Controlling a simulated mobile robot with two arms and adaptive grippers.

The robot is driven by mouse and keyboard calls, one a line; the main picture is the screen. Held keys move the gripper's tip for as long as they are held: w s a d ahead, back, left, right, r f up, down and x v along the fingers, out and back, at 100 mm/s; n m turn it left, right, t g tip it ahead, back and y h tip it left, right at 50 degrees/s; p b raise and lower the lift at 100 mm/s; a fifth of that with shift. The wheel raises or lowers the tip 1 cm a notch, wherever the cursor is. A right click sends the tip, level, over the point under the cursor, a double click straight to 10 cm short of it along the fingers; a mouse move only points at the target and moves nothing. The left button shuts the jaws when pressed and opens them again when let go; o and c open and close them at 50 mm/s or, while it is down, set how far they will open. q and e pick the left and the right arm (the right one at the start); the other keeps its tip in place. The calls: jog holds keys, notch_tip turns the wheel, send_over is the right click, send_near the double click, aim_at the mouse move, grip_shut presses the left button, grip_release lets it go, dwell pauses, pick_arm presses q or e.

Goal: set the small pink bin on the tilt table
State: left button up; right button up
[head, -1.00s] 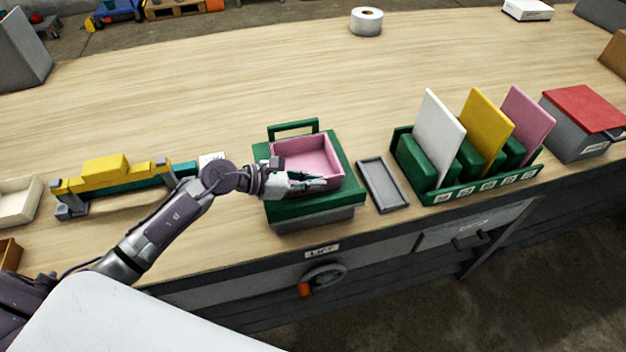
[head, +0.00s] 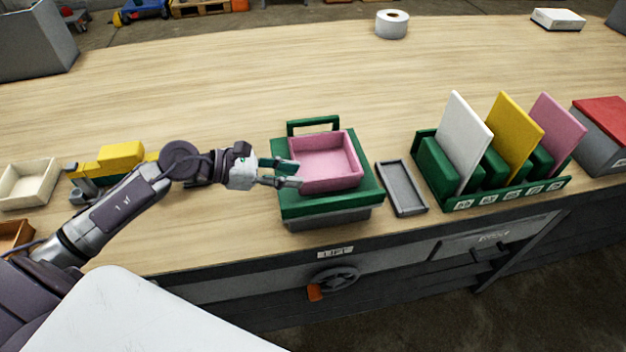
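The small pink bin (head: 325,160) sits upright on the green top of the tilt table (head: 370,190), which has a grey base and a raised green handle bar at the back. My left gripper (head: 297,176) is at the bin's left side, with its fingers apart and pointing right. Nothing shows held between them. I cannot tell whether the fingertips touch the bin's left wall. My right gripper is not in view.
A grey shallow tray (head: 402,188) lies right of the tilt table. Beyond it stands a green rack (head: 465,203) with white, yellow and pink panels. A yellow-topped device (head: 120,156) lies behind my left arm.

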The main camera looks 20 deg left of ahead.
pick_arm(q)
jog(key=shift+v, duration=1.2)
dwell(0.4)
